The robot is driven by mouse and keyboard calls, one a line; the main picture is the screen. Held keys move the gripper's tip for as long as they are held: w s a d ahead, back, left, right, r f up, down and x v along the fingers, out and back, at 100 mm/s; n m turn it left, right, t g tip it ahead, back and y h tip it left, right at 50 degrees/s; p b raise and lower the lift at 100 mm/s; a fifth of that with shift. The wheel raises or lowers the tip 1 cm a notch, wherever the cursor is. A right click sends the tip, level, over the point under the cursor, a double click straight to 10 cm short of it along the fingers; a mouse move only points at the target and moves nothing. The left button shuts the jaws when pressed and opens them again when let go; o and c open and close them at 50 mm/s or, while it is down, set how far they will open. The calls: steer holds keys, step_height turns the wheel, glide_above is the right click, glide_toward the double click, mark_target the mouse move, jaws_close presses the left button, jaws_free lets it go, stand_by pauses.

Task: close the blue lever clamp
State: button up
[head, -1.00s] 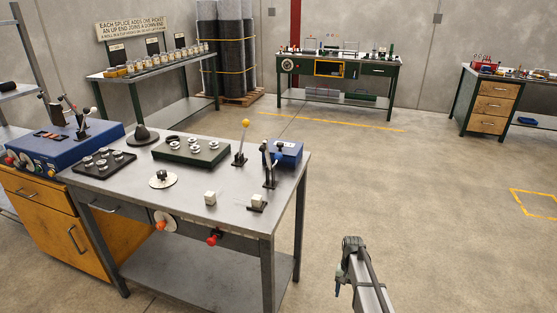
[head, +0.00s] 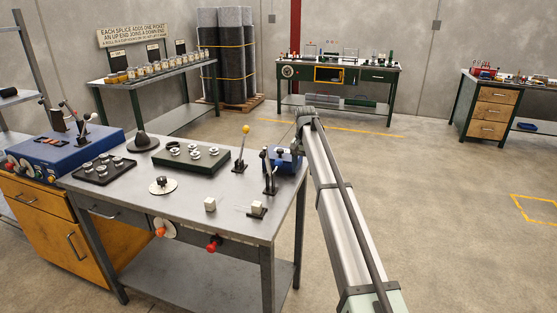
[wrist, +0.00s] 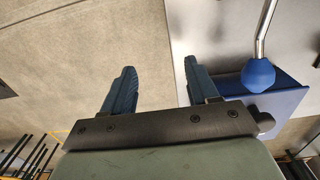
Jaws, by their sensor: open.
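In the wrist view, a metal lever rod with a blue knob (wrist: 258,76) lies just right of my right finger, outside the jaws. Behind it is a blue block (wrist: 285,101). In the head view, the blue block (head: 291,160) sits at the right end of the grey table, with an upright dark-handled lever (head: 268,172) beside it. I cannot tell for sure which of these parts form the clamp. My gripper (wrist: 160,66) is open, with nothing between its fingers, near the table's right edge. In the head view, its fingers are not clear behind the arm's end.
A small block on a dark base (head: 257,209) stands near the front right. Open floor lies to the right.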

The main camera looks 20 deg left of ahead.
steer(key=w+a+r, duration=0.2)
steer(key=a+r, duration=0.8)
steer(key=r, duration=0.4)
steer(key=f, duration=1.3)
steer(key=shift+s+a+f, duration=0.1)
steer(key=shift+s+a, duration=0.05)
steer(key=shift+a, duration=0.1)
jaws_close()
